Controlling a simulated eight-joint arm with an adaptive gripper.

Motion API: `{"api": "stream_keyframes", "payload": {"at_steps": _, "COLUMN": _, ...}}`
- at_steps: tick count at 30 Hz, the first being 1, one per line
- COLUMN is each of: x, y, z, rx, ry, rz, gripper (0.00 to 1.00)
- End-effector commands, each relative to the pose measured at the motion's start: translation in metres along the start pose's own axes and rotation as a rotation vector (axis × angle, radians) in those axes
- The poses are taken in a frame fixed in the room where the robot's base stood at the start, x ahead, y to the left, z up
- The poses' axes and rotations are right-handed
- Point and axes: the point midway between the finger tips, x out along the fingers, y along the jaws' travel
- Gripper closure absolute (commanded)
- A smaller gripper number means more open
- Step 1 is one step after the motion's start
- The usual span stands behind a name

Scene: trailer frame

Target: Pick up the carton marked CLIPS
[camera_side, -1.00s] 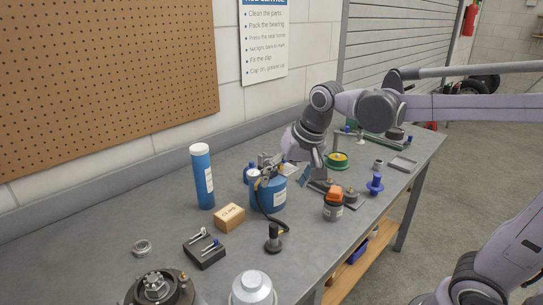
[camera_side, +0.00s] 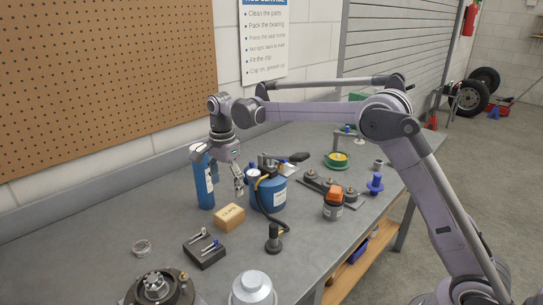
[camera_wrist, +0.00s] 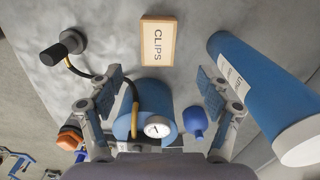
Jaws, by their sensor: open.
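The carton marked CLIPS (camera_side: 229,218) is a small tan box lying on the grey workbench (camera_side: 125,220). In the wrist view the carton (camera_wrist: 158,43) shows its lettered top at upper centre. My gripper (camera_side: 221,172) is open and empty, above the bench and above the carton in the side view. In the wrist view the fingers of my gripper (camera_wrist: 160,82) are spread wide, and the carton lies beyond the fingertips, in line with the gap between them. No contact shows.
A tall blue cylinder (camera_side: 204,190) stands close left of the carton, and a blue tank (camera_side: 270,194) with gauge and hose stands close right. Clear bench lies to the left.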

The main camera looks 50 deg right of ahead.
Motion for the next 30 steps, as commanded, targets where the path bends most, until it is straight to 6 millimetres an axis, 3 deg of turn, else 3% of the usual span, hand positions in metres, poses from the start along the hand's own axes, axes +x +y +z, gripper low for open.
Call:
{"api": "stream_keyframes", "payload": {"at_steps": 12, "x": 0.051, "y": -0.001, "z": 0.001, "rx": 0.011, "ry": 0.0, "rz": 0.005, "gripper": 0.22}}
{"api": "stream_keyframes", "payload": {"at_steps": 19, "x": 0.066, "y": 0.0, "z": 0.001, "rx": 0.01, "ry": 0.0, "rz": 0.004, "gripper": 0.22}}
{"api": "stream_keyframes", "payload": {"at_steps": 30, "x": 0.108, "y": 0.004, "z": 0.003, "rx": 0.01, "ry": 0.0, "rz": 0.004, "gripper": 0.22}}
